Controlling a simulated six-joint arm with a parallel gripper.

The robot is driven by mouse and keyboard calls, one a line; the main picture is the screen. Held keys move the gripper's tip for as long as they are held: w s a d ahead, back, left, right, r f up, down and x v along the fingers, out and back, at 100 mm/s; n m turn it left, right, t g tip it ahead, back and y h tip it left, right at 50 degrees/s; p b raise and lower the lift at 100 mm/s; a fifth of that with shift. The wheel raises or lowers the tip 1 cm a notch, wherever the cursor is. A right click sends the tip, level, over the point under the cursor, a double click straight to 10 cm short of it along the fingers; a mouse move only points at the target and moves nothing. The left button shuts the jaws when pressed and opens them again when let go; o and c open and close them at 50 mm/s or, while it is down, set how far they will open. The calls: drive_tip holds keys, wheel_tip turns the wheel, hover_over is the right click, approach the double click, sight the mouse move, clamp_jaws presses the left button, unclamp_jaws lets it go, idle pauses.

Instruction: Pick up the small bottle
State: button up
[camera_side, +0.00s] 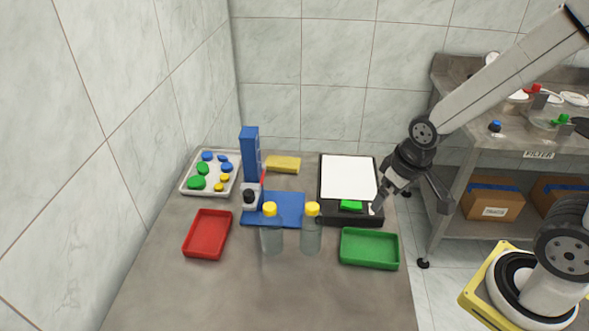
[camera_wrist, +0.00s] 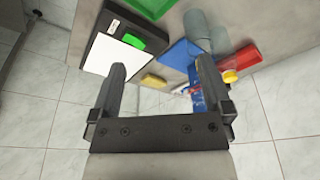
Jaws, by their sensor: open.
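Two clear grey-blue bottles with yellow caps stand upright side by side on the table in the side view, a left bottle (camera_side: 271,239) and a right bottle (camera_side: 311,238). They look close in size, so I cannot tell which is the small one. In the wrist view two grey cylindrical shapes (camera_wrist: 196,24) at the top right look like these bottles. My gripper (camera_side: 410,207) is open at the table's right edge, beside the black scale and well right of the bottles. In the wrist view my gripper (camera_wrist: 162,67) has nothing between its fingers.
A green tray (camera_side: 369,263) lies right of the bottles and a red tray (camera_side: 192,251) left. A blue mat (camera_side: 290,207) and blue tower (camera_side: 250,154) are behind. The black scale (camera_side: 335,219) has a white top. A tray of caps (camera_side: 187,188) is back left.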

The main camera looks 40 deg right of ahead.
drive_tip(key=n+g+y, duration=0.1)
drive_tip(key=n+g, duration=0.1)
drive_tip(key=n, duration=1.3)
hover_over(311, 218)
drive_tip(key=d, duration=0.3)
drive_tip(key=f, duration=0.4)
drive_tip(key=shift+s+a+f, duration=0.15)
drive_tip(key=shift+a+f, duration=0.05)
drive_tip(key=shift+f, duration=0.2)
drive_tip(key=shift+w+a+f+n, duration=0.3)
drive_tip(key=shift+w+a+n, duration=0.05)
drive_tip(key=shift+w+n, duration=0.05)
drive_tip(key=shift+a+f, duration=0.15)
drive_tip(key=shift+f, duration=1.1)
drive_tip(key=shift+f, duration=0.15)
drive_tip(key=shift+w+a+f, duration=0.1)
drive_tip(key=shift+a+f, duration=0.1)
drive_tip(key=shift+f, duration=1.05)
drive_tip(key=shift+w+a+f, duration=0.1)
drive_tip(key=shift+a+f, duration=0.1)
drive_tip(key=shift+f, duration=1)
